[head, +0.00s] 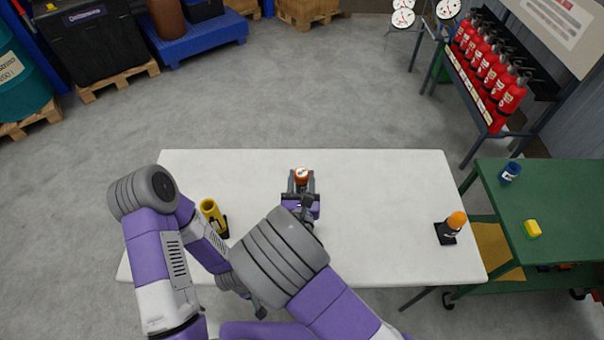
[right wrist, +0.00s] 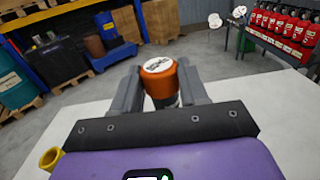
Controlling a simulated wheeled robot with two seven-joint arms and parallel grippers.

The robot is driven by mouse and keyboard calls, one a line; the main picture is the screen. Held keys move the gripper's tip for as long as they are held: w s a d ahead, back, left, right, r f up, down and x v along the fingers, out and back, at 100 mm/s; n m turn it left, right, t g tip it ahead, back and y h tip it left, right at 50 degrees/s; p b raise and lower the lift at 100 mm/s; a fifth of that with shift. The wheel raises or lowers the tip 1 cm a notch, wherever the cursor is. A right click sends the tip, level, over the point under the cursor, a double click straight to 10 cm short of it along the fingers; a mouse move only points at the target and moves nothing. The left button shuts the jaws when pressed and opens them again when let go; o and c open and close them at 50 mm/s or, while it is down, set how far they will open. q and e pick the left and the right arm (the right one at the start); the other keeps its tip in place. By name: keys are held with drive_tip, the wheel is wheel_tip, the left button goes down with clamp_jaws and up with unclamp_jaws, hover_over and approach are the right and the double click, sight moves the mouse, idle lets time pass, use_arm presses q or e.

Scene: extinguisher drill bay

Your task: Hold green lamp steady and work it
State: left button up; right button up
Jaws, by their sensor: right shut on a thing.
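I see no lamp that is clearly green. My right gripper (head: 301,184) is shut on an orange-capped thing (head: 302,174) with a white label on top, over the middle of the white table. In the right wrist view the orange-capped thing (right wrist: 158,76) stands between the two grey fingers (right wrist: 160,95); its lower part is mostly hidden. A yellow tube (head: 211,211) in a dark holder is on the table's left part. An orange-topped thing (head: 456,221) stands on a black base at the right. My left arm bends in from the left; its gripper (head: 258,308) is partly hidden behind my right arm.
The white table (head: 380,200) is bare between the held thing and the orange-topped one. A green cart (head: 560,200) at the right carries a blue cup (head: 510,172) and a yellow-and-green block (head: 532,228). Red extinguishers (head: 490,75) hang on a rack behind.

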sight(301, 188)
drive_tip(key=shift+w+f+b, duration=0.1)
drive_tip(key=shift+f+b, duration=1.7)
drive_tip(key=shift+f, duration=0.35)
